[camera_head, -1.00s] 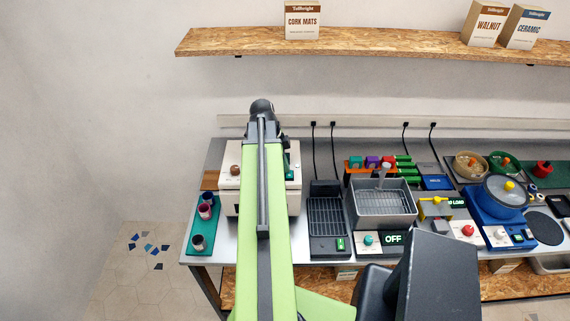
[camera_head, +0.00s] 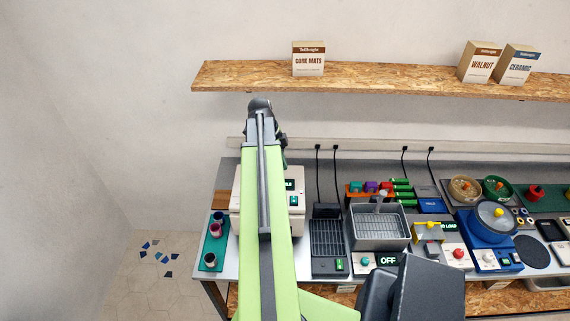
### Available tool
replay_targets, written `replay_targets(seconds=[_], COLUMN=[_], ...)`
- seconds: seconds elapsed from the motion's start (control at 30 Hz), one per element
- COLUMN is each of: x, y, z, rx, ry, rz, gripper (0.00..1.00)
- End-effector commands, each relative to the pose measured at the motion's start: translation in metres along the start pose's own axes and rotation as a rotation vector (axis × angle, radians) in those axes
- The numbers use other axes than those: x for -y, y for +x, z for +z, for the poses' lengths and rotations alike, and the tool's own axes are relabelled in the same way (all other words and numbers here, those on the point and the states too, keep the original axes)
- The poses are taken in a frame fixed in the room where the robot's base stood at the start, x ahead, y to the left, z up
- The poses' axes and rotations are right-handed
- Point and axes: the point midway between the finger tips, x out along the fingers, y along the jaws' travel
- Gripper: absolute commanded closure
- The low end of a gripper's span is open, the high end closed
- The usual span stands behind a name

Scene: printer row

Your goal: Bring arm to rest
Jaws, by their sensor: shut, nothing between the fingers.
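My arm, with a light green link, reaches up and away over the left part of the workbench (camera_head: 304,265). Its dark end (camera_head: 260,106) shows above the bench's back edge, in front of the wall. The fingers of my gripper are hidden behind the arm, so their state cannot be made out. A cream machine (camera_head: 297,217) stands on the bench behind the arm, partly covered by it. I see nothing held.
A green tray (camera_head: 213,252) with several cups stands at the bench's left end. A grey basin (camera_head: 379,229), a black rack (camera_head: 327,240) and a blue round machine (camera_head: 487,227) stand to the right. A wooden shelf (camera_head: 400,82) with boxes hangs above.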

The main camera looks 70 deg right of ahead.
Motion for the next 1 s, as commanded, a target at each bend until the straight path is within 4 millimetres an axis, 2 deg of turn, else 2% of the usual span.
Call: replay_targets(seconds=[0.43,0.47,0.53,0.57,0.63,0.77,0.8,0.87,0.9,0.97,1.0], x=[0.000,0.000,0.000,-0.001,-0.005,-0.033,-0.046,-0.070,-0.088,-0.118,-0.140], y=[0.001,0.002,0.007,0.010,0.018,0.031,0.034,0.039,0.043,0.049,0.054], z=[0.001,0.004,0.022,0.036,0.083,0.194,0.227,0.275,0.305,0.348,0.376], rx=[0.000,0.000,0.000,0.001,0.001,0.003,0.008,0.018,0.025,0.035,0.043], ry=[-0.001,-0.005,-0.030,-0.051,-0.118,-0.288,-0.341,-0.421,-0.483,-0.598,-0.685], rz=[-0.001,-0.002,-0.009,-0.015,-0.035,-0.085,-0.099,-0.118,-0.131,-0.150,-0.162], gripper=[1.00,1.00,1.00,1.00,1.00,1.00,1.00,1.00,1.00,1.00,1.00])
